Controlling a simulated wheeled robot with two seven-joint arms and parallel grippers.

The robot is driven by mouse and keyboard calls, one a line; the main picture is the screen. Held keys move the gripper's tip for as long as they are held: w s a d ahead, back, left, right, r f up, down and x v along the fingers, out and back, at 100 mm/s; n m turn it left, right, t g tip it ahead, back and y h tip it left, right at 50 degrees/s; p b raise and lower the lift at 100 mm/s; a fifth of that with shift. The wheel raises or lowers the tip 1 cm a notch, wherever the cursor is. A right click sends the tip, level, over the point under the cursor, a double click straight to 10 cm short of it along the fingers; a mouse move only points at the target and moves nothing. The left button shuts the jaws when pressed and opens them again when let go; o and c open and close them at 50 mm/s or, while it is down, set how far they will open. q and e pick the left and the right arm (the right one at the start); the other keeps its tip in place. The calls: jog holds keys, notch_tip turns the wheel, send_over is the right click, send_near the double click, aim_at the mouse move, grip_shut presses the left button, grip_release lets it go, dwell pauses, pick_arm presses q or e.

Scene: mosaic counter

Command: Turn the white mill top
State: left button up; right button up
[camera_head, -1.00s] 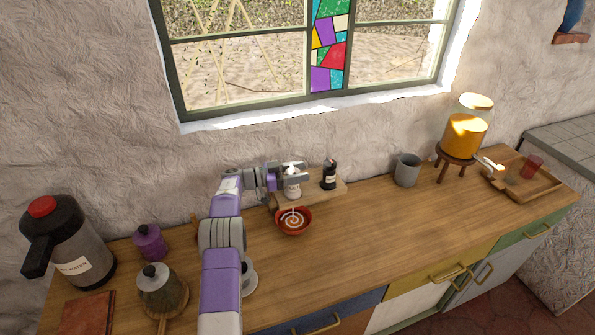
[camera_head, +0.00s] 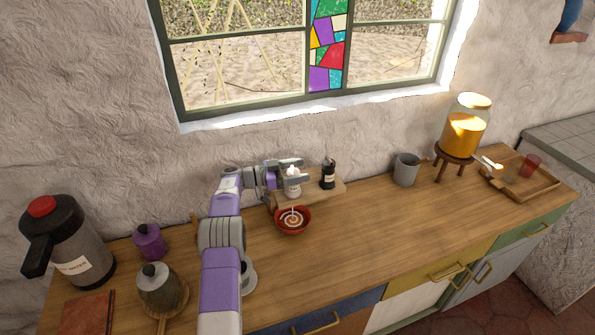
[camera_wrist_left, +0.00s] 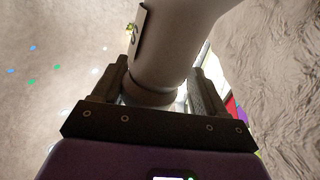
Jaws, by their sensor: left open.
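The white mill (camera_head: 293,189) stands upright on a small wooden board (camera_head: 316,194) by the wall. My left gripper (camera_head: 302,171) is open at the height of the mill's top, with one finger on either side of it. In the left wrist view the pale mill (camera_wrist_left: 172,50) lies between the two dark fingers of the gripper (camera_wrist_left: 159,68). Whether either finger touches it, I cannot tell. The fingers partly hide the mill's top in the head view. My right gripper is not in view.
A black mill (camera_head: 328,176) stands close to the right of the fingers on the same board. A red bowl (camera_head: 293,228) sits just in front. A grey cup (camera_head: 406,169) is farther right. The counter's (camera_head: 370,232) middle is clear.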

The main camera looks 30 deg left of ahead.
pick_arm(q)
jog(key=shift+s+a+f, duration=0.1)
jog(key=shift+a+f, duration=0.05)
jog(key=shift+f, duration=0.45)
jog(key=shift+s+a, duration=0.2)
jog(key=shift+a, duration=0.05)
jog(key=v, duration=0.5)
jog(key=shift+s+a+r, duration=0.2)
jog(key=shift+a+r, duration=0.05)
jog(key=shift+r, duration=0.1)
jog(key=shift+s+a+r, duration=0.2)
jog(key=shift+s+a, duration=0.15)
jog(key=shift+s, duration=0.05)
